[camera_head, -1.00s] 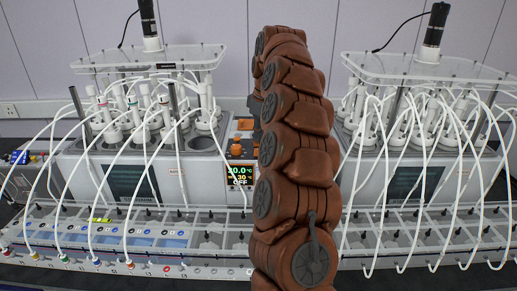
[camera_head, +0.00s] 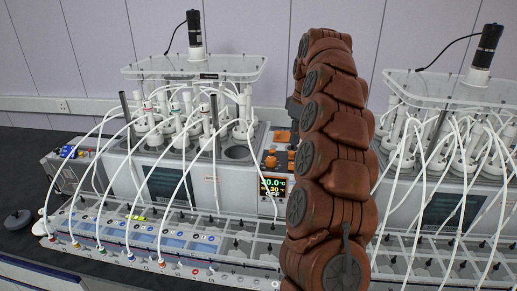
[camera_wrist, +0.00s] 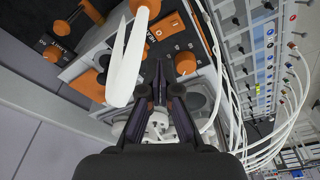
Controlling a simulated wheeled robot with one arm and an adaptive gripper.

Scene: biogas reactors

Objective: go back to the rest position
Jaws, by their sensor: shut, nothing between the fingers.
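My gripper (camera_wrist: 160,85) shows in the wrist view, its dark fingers together with nothing between them. Behind the fingers is the control panel (camera_wrist: 165,38) with orange knobs and a switch. In the head view my brown arm rises upright right of centre, in front of the gap between the two reactor units. The gripper cannot be made out there. The panel's display (camera_head: 273,186) is lit just left of the arm.
The left reactor unit (camera_head: 165,178) and right reactor unit (camera_head: 445,205) carry clear top plates and many looping white tubes (camera_head: 465,150). A long rack (camera_head: 160,235) runs in front. A dark round object (camera_head: 18,220) lies at far left, where the bench is clearer.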

